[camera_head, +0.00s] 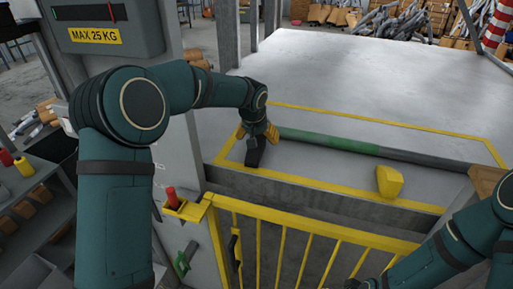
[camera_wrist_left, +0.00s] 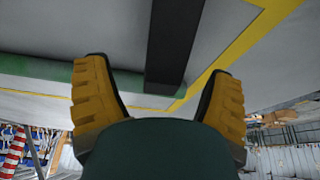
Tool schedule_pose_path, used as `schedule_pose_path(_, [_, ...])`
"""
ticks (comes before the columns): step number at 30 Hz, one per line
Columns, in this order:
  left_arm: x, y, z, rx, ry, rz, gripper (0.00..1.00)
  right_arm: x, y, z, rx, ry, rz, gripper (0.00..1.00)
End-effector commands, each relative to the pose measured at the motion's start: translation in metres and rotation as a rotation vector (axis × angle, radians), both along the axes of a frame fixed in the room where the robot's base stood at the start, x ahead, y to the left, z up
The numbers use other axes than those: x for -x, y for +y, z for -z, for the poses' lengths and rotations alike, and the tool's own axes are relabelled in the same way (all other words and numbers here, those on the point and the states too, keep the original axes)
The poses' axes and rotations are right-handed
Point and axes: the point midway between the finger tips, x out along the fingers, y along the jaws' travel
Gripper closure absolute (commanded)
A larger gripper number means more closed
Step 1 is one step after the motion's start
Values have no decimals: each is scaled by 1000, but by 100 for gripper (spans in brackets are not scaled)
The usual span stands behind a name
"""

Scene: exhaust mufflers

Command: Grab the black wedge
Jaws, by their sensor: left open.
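The black wedge (camera_head: 255,153) lies on the grey platform, near the left corner of the yellow-outlined area. In the left wrist view the wedge (camera_wrist_left: 172,45) is a long dark block, its near end showing in the gap between the fingertips. My left gripper (camera_head: 257,132) is open, with yellow ribbed fingers, right at the far end of the wedge. In the left wrist view its fingers (camera_wrist_left: 158,95) stand apart on either side, with visible space to the wedge. Contact cannot be told.
A green and grey pipe (camera_head: 345,145) lies across the platform beside the left gripper. A yellow wedge (camera_head: 389,181) sits at the right in front of the pipe. A yellow railing (camera_head: 300,228) stands before the platform edge. The platform (camera_head: 350,85) behind is clear.

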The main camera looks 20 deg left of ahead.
Motion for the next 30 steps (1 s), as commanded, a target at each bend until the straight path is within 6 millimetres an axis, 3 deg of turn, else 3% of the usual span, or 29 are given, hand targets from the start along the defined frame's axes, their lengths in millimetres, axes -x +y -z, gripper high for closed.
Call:
schedule_pose_path(12, [-19, 7, 44, 0, 1, 1, 17, 0, 0, -3, -1, 0, 0, 53])
schedule_pose_path(21, [-21, 8, 48, 0, -1, 1, 17, 0, 0, -3, -1, 0, 0, 53])
schedule_pose_path(22, [-21, 8, 48, 0, -1, 1, 21, 0, 0, -3, -1, 0, 0, 53])
schedule_pose_path(23, [-21, 8, 48, 0, -1, 1, 32, 0, 0, -3, -1, 0, 0, 53])
schedule_pose_path(28, [-21, 8, 48, 0, -1, 1, 91, 0, 0, -3, -1, 0, 0, 53])
schedule_pose_path(30, [-21, 8, 47, 0, -2, 1, 97, 0, 0, -3, -1, 0, 0, 53])
